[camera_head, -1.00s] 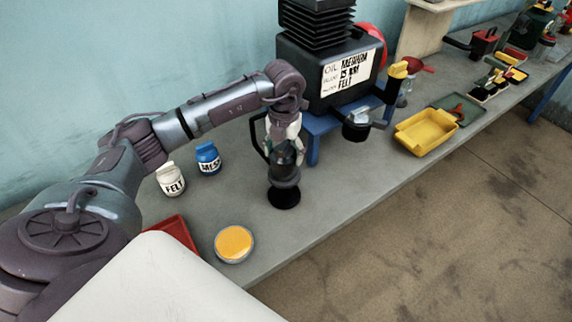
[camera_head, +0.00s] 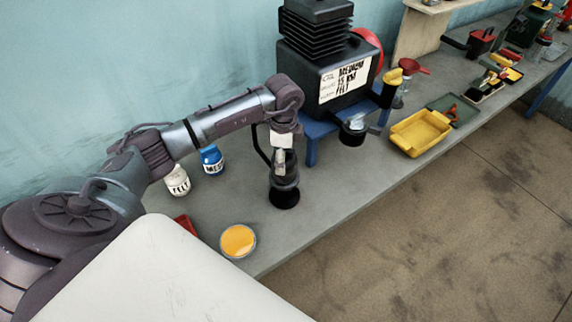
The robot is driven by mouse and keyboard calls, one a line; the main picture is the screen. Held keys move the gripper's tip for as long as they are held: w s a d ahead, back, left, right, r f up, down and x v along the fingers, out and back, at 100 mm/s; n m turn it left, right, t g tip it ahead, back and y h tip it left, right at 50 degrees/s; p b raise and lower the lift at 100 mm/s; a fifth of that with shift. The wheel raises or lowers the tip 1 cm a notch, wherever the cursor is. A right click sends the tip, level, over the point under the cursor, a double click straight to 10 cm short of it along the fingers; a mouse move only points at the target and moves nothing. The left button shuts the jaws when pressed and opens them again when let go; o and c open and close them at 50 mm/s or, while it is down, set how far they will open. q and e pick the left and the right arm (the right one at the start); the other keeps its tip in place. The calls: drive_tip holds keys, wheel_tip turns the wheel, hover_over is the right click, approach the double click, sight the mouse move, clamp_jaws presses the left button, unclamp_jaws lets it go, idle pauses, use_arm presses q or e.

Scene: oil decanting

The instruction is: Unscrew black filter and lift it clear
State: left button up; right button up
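My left gripper (camera_head: 284,178) points down over a dark, round, flared black piece (camera_head: 284,198) in front of the machine. The gripper meets or overlaps this piece, and its fingertips are not clear. I cannot tell whether the piece is the filter or whether the gripper is closed on it. A black cup-shaped part with a silvery top (camera_head: 352,134) is at the front of the black machine (camera_head: 322,70), which stands on a blue stand (camera_head: 312,142). A black cylinder with a yellow top (camera_head: 391,88) is at its right. My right gripper is not in view.
A round orange-filled dish (camera_head: 238,241) sits near the grey bench's front edge. A yellow tray (camera_head: 420,133) lies to the right. Bare bench (camera_head: 335,187) lies right of the gripper.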

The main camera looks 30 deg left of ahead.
use_arm(q)
drive_tip(key=shift+n, duration=0.4)
drive_tip(key=o, duration=1.3)
wheel_tip(320, 180, up, 6)
drive_tip(key=p, duration=0.4)
drive_tip(key=shift+r+p, duration=0.1)
drive_tip(key=shift+p, duration=0.3)
